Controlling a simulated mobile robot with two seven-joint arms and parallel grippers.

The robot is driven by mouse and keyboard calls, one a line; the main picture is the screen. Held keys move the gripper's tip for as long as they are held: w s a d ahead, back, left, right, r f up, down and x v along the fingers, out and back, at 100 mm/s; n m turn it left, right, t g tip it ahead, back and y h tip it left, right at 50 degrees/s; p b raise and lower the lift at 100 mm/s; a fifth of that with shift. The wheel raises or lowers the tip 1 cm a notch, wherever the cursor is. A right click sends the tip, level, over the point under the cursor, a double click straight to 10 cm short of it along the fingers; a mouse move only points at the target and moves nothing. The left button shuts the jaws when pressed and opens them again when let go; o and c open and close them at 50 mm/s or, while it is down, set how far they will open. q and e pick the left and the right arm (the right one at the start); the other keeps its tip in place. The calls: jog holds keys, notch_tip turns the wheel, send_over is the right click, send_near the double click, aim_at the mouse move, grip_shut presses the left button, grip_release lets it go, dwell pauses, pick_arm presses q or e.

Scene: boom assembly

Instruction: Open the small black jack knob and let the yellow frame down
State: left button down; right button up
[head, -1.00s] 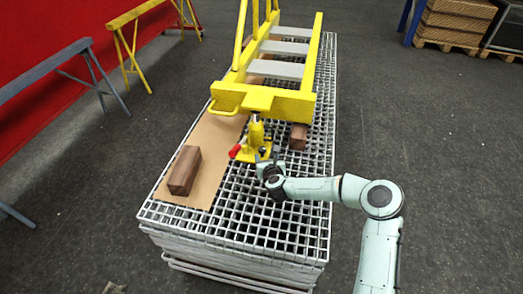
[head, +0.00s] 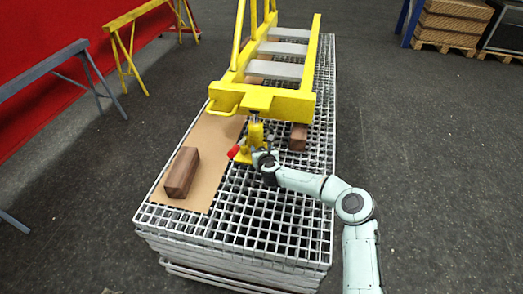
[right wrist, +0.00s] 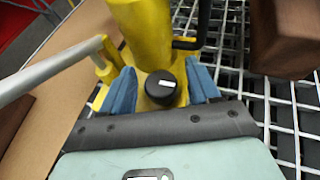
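The yellow frame (head: 283,100) with grey steps rests its near end on top of a yellow jack (head: 255,134). The jack stands on the grating and also shows in the right wrist view (right wrist: 145,32). The small black knob (right wrist: 162,88), with a white mark on top, sits low on the jack's near side. My right gripper (head: 262,158) is at the jack's base. In the right wrist view its blue fingers (right wrist: 162,82) are apart, one on each side of the knob, with a visible gap on both sides. In the head view the knob cannot be made out. My left gripper is out of view.
A red-tipped handle (head: 233,152) sticks out left of the jack. One wooden block (head: 182,172) lies on the cardboard (head: 212,150), another (head: 298,137) right of the jack. The grating (head: 270,222) is clear in front. Trestles (head: 128,45) stand at left.

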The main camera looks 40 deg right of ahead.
jog(key=c, duration=0.9)
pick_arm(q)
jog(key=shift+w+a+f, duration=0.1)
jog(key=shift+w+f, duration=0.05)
pick_arm(e)
jog(key=shift+n+y, duration=0.5)
jog(key=shift+d+f+n+t+y+b, duration=0.1)
jog(key=shift+n+t+y+b, duration=0.4)
jog(key=shift+n+y, duration=0.6)
jog(key=n+y, duration=0.3)
jog(key=y, duration=0.1)
jog(key=shift+t, duration=0.3)
jog(key=shift+n+y+b, duration=0.75)
jog(key=shift+n+y, duration=0.25)
jog(key=shift+y, duration=0.1)
jog(key=n+g+y+b, duration=0.1)
jog(key=n+y+b, duration=0.1)
jog(key=b, duration=0.1)
jog(key=shift+b, duration=0.3)
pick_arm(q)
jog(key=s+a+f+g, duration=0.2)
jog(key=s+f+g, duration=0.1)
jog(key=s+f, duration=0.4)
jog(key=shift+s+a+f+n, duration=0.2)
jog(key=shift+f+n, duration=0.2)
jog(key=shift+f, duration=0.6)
pick_arm(e)
jog(key=shift+n+y, duration=0.3)
jog(key=shift+y, duration=0.1)
